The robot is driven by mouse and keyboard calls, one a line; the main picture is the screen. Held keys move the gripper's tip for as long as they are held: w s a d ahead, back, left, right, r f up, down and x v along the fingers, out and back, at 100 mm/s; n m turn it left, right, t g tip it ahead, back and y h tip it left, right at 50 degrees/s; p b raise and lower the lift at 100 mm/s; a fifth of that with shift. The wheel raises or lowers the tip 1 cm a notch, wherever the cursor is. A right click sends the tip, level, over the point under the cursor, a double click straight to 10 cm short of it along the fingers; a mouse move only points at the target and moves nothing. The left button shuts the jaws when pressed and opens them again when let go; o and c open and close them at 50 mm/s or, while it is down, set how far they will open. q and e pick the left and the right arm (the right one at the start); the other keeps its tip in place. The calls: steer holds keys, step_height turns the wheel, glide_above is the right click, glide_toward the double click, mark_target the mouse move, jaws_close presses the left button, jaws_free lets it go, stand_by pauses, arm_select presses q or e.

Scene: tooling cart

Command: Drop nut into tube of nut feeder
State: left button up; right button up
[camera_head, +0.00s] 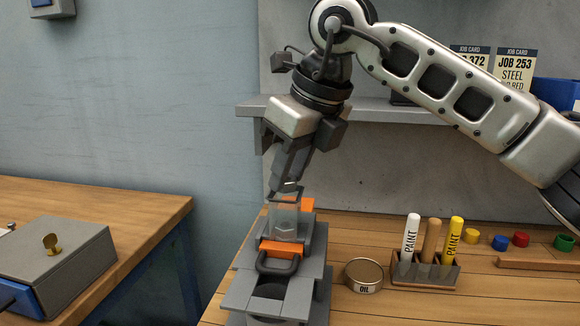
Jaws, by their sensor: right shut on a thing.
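The nut feeder (300,262) is a grey stepped block with orange parts and a dark handle, standing on the wooden bench. Its clear tube (285,222) stands upright on it. My right gripper (284,191) points down at the tube's top, with its fingertips at or just above the rim; I cannot tell whether they touch it. It is shut on the nut, which is too small and too covered by the fingers to make out. My left gripper is not in view.
An oil tin (364,274) and a rack (424,270) with paint markers stand right of the feeder. Coloured caps (521,239) lie farther right. A shelf (385,109) runs behind my right arm. A grey box (55,262) sits on a separate left bench.

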steer(key=shift+f+b, duration=0.3)
steer(key=shift+f, duration=0.1)
stand_by(0.6)
stand_by(0.6)
steer(key=o, duration=0.5)
steer(key=shift+o, duration=0.6)
steer(key=shift+o, duration=0.8)
steer(key=o, duration=0.5)
steer(key=shift+o, duration=1.4)
